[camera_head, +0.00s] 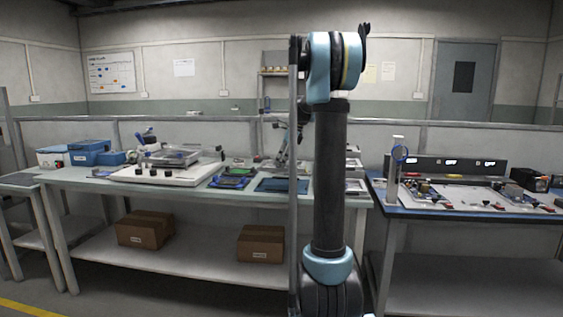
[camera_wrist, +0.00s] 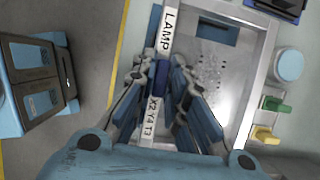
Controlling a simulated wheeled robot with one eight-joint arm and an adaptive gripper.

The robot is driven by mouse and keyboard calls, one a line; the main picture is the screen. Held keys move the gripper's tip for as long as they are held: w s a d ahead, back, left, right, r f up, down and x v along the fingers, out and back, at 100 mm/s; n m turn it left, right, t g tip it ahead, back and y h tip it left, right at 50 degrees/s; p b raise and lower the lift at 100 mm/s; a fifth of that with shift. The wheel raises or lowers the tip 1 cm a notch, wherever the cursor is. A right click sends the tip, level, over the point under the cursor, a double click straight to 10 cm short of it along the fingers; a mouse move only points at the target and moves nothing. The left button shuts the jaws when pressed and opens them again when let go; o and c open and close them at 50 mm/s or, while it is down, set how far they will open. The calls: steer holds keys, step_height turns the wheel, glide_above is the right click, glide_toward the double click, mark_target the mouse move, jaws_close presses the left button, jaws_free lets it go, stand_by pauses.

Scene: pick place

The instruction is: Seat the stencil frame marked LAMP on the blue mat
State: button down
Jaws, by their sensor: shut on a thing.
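In the wrist view my gripper (camera_wrist: 160,84) is shut on a pale bar of the stencil frame (camera_wrist: 167,28). The bar reads LAMP above the jaws and X2 Y4 T3 below them. A silvery panel with a dotted pattern (camera_wrist: 210,75) lies to the right of the bar; I cannot tell whether it all belongs to the frame. In the head view the blue mat (camera_head: 282,186) lies flat near the front edge of the long table, left of my arm column. My arm hides part of that area, and the held frame is not clear there.
On the long table (camera_head: 150,184), a blue tray (camera_head: 231,182) lies left of the mat. Further left are a white board with a metal fixture (camera_head: 165,172) and blue bins (camera_head: 88,152). A second bench (camera_head: 470,210) stands right. In the wrist view, green and yellow clips (camera_wrist: 272,105) sit right.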

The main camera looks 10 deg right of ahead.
steer(key=shift+d+f, duration=0.2)
steer(key=shift+f, duration=3.2)
steer(key=shift+f, duration=0.55)
steer(key=c, duration=1.5)
jaws_free()
steer(key=c, duration=0.4)
